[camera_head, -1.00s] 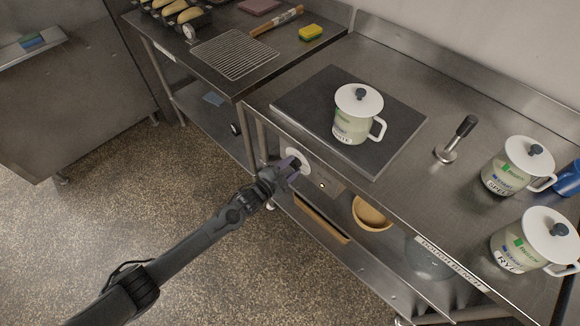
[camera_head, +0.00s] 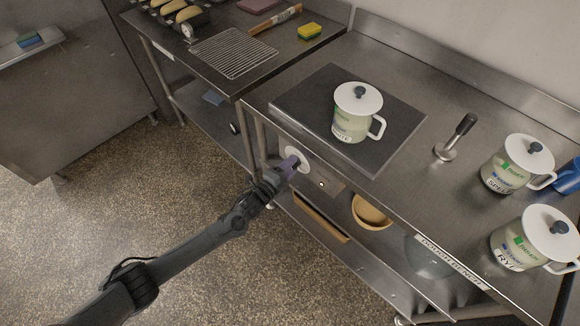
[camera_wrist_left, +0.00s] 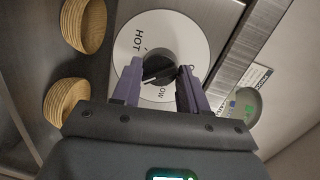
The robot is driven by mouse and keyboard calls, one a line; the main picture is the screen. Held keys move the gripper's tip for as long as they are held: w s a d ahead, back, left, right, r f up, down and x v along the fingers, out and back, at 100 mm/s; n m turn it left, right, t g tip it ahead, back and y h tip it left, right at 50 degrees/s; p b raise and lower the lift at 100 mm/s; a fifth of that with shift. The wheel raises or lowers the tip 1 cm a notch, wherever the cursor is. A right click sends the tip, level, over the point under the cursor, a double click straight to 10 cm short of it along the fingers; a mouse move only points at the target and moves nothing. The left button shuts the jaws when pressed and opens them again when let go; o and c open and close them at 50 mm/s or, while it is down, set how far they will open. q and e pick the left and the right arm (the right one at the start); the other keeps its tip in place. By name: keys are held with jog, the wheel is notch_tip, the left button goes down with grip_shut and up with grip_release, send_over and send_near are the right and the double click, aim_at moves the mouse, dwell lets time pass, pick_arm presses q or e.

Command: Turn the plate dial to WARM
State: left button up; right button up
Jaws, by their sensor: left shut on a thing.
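The plate dial (camera_wrist_left: 190,31) is a white disc with a black knob (camera_wrist_left: 157,67) at its middle, on the front panel below the dark hot plate. It also shows in the head view (camera_head: 293,151). In the wrist view I read HOT at its upper left and the letters OW at its lower side. No WARM mark is readable; my fingers hide part of the disc. My left gripper (camera_wrist_left: 160,82), with purple fingers, is shut on the knob; it also shows in the head view (camera_head: 288,168). My right gripper is not in view.
A lidded mug (camera_head: 350,126) stands on the hot plate (camera_head: 400,122). A small indicator (camera_head: 321,184) glows on the panel right of the dial. Wooden bowls (camera_head: 371,213) sit on the shelf below. A metal tamper (camera_head: 455,138) and more lidded mugs (camera_head: 516,164) stand on the bench.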

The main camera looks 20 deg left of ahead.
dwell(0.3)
pick_arm(q)
jog(key=o, duration=1)
jog(key=shift+o, duration=0.2)
jog(key=p+v, duration=0.2)
jog(key=v, duration=0.9)
